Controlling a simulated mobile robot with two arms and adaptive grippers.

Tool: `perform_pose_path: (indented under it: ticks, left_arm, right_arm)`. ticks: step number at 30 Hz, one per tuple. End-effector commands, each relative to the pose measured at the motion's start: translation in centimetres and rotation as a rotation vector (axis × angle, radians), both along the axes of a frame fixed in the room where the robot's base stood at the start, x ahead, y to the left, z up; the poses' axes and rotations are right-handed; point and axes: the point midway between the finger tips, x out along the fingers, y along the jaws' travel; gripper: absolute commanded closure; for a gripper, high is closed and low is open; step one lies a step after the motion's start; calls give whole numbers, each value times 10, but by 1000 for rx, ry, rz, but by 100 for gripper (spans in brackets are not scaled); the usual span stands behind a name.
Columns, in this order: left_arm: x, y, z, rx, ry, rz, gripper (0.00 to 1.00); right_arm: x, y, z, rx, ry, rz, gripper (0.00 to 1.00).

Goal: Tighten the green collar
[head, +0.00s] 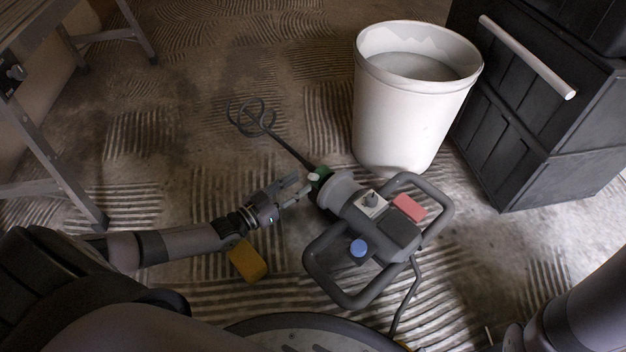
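The green collar (319,174) is a small dark green ring where the whisk shaft (290,149) meets the grey head of the mixer (346,193). A pale patch shows on its side. The mixer lies over the floor with its frame handles toward me and its looped whisk end (252,117) pointing up and left. My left gripper (304,189) reaches in from the left, fingers apart, with its tips close beside the collar. I cannot tell whether they touch it. My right arm shows only at the lower right edge; its gripper is out of view.
A white bucket (400,125) with grey contents stands just behind the mixer. Black stacked cases (545,120) with a pale handle stand at the right. A yellow block (247,261) is below my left forearm. A metal trestle (50,150) is at the left. The floor behind is open.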

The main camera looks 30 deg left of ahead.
Motion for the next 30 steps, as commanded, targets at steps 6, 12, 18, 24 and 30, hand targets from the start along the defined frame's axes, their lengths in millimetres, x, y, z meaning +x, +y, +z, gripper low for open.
perform_pose_path:
  ticks: [6,12,18,24,30]
  left_arm:
    - [34,-14,-4,-2,-2,-2,65]
    - [53,-21,-3,0,1,0,65]
    - [56,-22,-1,1,2,0,65]
    - [56,-22,-1,1,3,0,70]
    - [55,-23,-1,0,2,-1,84]
  right_arm:
    - [1,0,-28,0,2,0,60]
    - [1,0,-39,-1,3,-1,60]
    - [1,0,-39,-1,3,-1,60]
    - [1,0,-39,-1,3,-1,60]
    - [1,0,-39,-1,3,-1,60]
